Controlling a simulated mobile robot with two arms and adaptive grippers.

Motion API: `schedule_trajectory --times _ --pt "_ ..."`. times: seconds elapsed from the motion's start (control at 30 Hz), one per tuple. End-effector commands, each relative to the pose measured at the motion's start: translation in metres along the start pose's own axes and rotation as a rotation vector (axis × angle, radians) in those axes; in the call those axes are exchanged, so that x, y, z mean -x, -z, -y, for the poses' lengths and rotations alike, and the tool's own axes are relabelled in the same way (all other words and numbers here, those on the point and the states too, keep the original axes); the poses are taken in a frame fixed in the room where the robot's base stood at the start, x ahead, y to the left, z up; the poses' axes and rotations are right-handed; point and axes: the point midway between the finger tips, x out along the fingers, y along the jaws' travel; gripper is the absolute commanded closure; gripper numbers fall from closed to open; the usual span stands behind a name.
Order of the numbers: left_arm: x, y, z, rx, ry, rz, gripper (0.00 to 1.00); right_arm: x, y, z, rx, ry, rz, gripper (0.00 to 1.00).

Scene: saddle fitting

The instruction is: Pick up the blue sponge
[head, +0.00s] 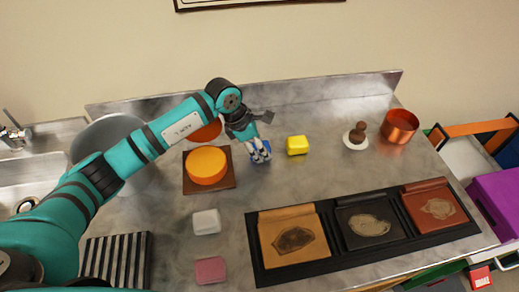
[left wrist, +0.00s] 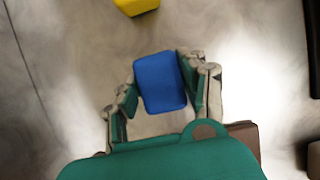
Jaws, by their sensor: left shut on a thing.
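The blue sponge (left wrist: 160,83) sits between the two fingers of my left gripper (left wrist: 162,95) in the left wrist view. The fingers press on its two sides, so the gripper is shut on it. In the head view the blue sponge (head: 266,151) is mostly hidden by my left gripper (head: 260,153), low over the grey counter. I cannot tell whether the sponge touches the counter. My right gripper is not in view.
A yellow block (head: 297,145) stands just right of the sponge. An orange round block (head: 206,166) on a brown board (head: 222,185) lies to the left. White (head: 206,221) and pink (head: 210,270) blocks are nearer. A black tray (head: 262,275) holds several coloured panels.

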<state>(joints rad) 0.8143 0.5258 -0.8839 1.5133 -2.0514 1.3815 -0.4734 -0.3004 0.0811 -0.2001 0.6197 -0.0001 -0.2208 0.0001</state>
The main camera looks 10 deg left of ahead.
Motion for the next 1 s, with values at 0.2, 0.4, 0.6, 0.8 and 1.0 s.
schedule_trajectory --times 0.2,0.4,0.6,0.8,1.0 --pt "0.001 0.000 0.000 0.000 -0.001 0.000 0.85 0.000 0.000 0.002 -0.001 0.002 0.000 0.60" --pt "0.010 -0.004 -0.001 -0.001 -0.004 0.001 0.85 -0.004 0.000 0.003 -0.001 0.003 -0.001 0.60" --pt "0.045 -0.019 -0.002 -0.003 -0.005 0.003 0.85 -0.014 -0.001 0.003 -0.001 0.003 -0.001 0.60" --pt "0.078 -0.033 -0.001 -0.001 -0.004 0.002 0.85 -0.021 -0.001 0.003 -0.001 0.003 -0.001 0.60" --pt "0.092 -0.038 0.000 0.000 0.000 0.000 0.85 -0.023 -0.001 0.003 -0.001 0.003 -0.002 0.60"
